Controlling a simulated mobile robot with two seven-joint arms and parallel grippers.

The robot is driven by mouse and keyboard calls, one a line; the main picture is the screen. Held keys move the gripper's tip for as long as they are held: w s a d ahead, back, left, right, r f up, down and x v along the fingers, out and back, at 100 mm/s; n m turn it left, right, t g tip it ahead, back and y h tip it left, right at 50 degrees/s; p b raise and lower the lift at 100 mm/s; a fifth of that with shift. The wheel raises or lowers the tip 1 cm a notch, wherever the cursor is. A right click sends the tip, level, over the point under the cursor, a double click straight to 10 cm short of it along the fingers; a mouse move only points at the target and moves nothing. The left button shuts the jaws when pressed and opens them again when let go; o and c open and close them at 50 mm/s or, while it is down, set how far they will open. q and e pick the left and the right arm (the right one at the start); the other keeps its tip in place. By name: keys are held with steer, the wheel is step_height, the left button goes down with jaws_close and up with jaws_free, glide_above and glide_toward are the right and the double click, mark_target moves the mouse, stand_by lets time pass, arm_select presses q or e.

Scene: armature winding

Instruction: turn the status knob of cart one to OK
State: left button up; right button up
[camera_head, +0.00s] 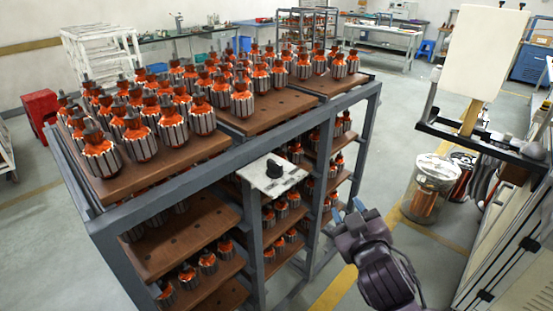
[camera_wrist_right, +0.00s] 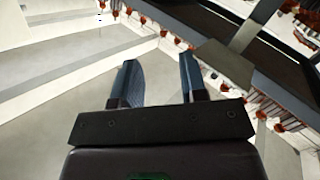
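The cart (camera_head: 239,155) is a grey metal frame with brown wooden shelves full of armatures. A light plate on its near side carries the black status knob (camera_head: 274,168). The lettering around the knob is too small to read. My right gripper (camera_head: 352,211) is to the right of the plate and apart from it, beside the cart. In the right wrist view its two fingers (camera_wrist_right: 160,80) stand apart with nothing between them. The knob cannot be made out in the wrist view. My left gripper is not in view.
Glass-like bins with copper coils (camera_head: 429,187) stand on the floor at right, near a machine with a pale panel (camera_head: 482,52). A red box (camera_head: 41,110) stands at far left. Grey floor (camera_head: 425,265) lies open between the cart and the machine.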

steer(key=w+a+r+n+g+y, duration=0.1)
steer(key=w+a+r+n+y, duration=0.2)
steer(key=a+r+n+y, duration=1.2)
steer(key=s+a+r+n+g+y, duration=0.1)
steer(key=s+a+n+g+y, duration=0.3)
steer(key=a+n+g, duration=0.6)
steer(key=n+g+h, duration=0.6)
steer(key=n+h, duration=0.7)
steer(key=h, duration=0.8)
glide_toward(275, 162)
step_height(275, 162, down, 9)
steer(key=shift+w+f+p, duration=0.1)
steer(key=shift+p, duration=0.8)
steer(key=shift+c, duration=0.3)
